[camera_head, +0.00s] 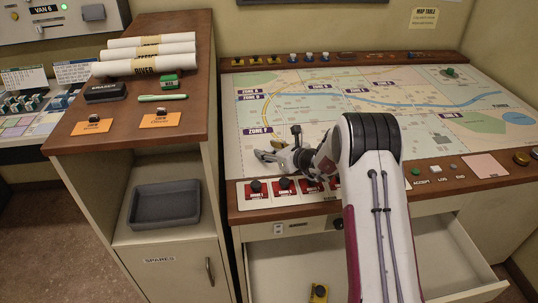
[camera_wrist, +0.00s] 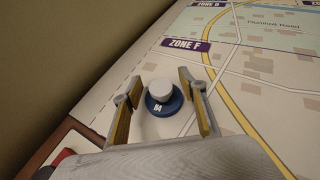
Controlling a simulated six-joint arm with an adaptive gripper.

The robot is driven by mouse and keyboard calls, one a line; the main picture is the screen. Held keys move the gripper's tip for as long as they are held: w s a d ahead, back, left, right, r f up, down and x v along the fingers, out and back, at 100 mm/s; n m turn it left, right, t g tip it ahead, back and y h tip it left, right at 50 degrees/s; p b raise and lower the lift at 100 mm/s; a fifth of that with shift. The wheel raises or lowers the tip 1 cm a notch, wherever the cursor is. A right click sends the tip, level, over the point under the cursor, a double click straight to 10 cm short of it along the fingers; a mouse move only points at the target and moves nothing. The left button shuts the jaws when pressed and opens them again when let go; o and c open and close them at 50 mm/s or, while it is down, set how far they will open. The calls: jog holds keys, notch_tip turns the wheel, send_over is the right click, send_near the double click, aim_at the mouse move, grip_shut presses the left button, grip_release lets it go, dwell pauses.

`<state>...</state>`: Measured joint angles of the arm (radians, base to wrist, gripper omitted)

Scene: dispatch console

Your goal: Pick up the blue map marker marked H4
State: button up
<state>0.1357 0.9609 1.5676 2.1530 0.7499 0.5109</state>
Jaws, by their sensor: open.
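In the wrist view a blue round marker (camera_wrist: 162,101) with a whitish knob stands upright on the map. Its small white label ends in 4; the first character is not clear to me. My gripper (camera_wrist: 161,84) is open, with one finger on each side of the marker and a gap visible on both sides. In the head view my gripper (camera_head: 262,157) is low over the left part of the map table (camera_head: 330,125), near Zone F. The marker between the fingers cannot be made out there.
Several blue markers (camera_head: 309,57) and yellow markers (camera_head: 255,60) stand along the table's back ledge. A wooden-topped cabinet (camera_head: 200,100) stands left.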

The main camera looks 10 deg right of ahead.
aim_at(268, 148)
grip_shut()
jog(key=shift+r, duration=0.2)
jog(key=shift+r, duration=4.85)
